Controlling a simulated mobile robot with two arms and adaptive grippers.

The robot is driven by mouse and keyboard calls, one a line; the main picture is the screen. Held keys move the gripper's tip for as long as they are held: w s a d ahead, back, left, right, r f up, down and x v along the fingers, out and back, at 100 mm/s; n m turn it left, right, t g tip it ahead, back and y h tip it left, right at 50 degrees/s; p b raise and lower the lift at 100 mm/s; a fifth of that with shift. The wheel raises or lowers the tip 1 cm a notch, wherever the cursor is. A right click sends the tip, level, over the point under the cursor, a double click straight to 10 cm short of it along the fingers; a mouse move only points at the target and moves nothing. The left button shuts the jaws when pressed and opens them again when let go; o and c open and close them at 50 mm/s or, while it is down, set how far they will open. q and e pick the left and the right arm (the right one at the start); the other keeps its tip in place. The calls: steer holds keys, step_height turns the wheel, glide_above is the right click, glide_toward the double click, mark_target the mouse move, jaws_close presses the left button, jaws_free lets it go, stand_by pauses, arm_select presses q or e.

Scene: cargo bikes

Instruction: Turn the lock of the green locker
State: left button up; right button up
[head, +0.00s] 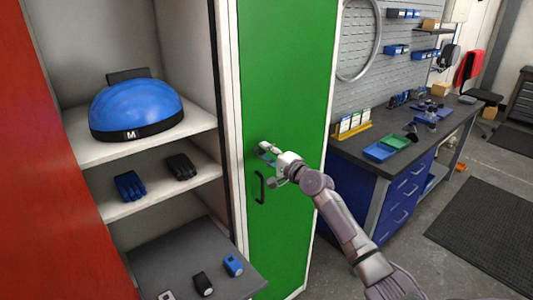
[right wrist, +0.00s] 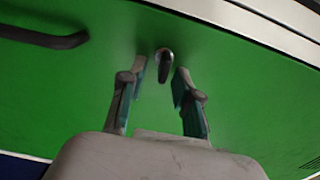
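The green locker (head: 280,70) stands shut in the middle of the head view; its door also fills most of the right wrist view (right wrist: 240,80). The lock (right wrist: 164,62) is a small dark and metallic knob on that door. My right gripper (head: 268,156) is at the door, above the black handle (head: 259,187). In the right wrist view my right gripper (right wrist: 160,82) is open, with its two fingertips on either side of the lock. I cannot tell whether either finger touches it. In the head view the gripper hides the lock. My left gripper is not in view.
Left of the green locker is an open locker with a blue helmet (head: 136,106), gloves (head: 130,186) and small items on shelves. A red door (head: 50,180) is at far left. A blue workbench (head: 405,200) with trays stands at right; floor lies beyond it.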

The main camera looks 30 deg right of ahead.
steer(key=s, duration=1.2)
steer(key=shift+d, duration=0.45)
